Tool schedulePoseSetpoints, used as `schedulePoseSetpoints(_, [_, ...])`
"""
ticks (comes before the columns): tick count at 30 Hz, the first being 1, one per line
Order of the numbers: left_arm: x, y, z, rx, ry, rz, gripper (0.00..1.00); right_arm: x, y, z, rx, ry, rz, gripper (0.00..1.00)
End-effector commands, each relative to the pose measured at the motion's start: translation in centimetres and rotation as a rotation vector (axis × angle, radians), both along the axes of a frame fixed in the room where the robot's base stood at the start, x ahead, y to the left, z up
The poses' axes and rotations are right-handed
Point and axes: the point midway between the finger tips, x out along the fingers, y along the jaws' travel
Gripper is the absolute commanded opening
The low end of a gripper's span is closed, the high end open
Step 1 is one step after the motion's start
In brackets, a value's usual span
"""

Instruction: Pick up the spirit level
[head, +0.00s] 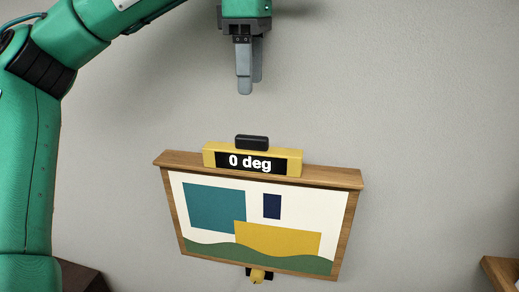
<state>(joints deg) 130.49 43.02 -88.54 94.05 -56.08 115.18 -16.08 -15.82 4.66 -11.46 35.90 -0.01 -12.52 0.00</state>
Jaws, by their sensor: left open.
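The spirit level (292,163) is a yellow bar with a black display reading "0 deg" and a black block on its top. It rests on the top ledge of a wood-framed picture (212,224). My left gripper (249,88) points down, open and empty, above the level with a clear gap between them. Its two grey fingers partly overlap in the head view. My right gripper is not in view.
The picture hangs against a plain grey wall (420,110). A small yellow and black object (258,275) shows under its lower edge. A wooden edge (503,270) is at the bottom right, and a dark brown surface (82,277) at the bottom left. The wall beside the picture is clear.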

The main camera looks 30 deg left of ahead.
Motion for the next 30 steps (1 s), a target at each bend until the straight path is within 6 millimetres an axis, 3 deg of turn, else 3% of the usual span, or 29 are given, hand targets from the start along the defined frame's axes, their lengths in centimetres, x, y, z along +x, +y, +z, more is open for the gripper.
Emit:
schedulePoseSetpoints(3, [0.0, 0.0, -1.3, 0.002, 0.007, -0.001, 0.55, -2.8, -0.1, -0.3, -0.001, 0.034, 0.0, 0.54])
schedulePoseSetpoints(7, [0.0, 0.0, -3.0, 0.001, 0.007, -0.002, 0.55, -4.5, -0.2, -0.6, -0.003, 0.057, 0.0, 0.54])
schedulePoseSetpoints(18, [0.0, -0.1, -7.4, 0.002, 0.006, -0.003, 0.55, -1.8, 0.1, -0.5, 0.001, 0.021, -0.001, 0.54])
schedulePoseSetpoints(30, [-0.2, -0.1, -9.2, 0.002, 0.005, -0.002, 0.55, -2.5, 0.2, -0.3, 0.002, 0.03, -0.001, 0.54])
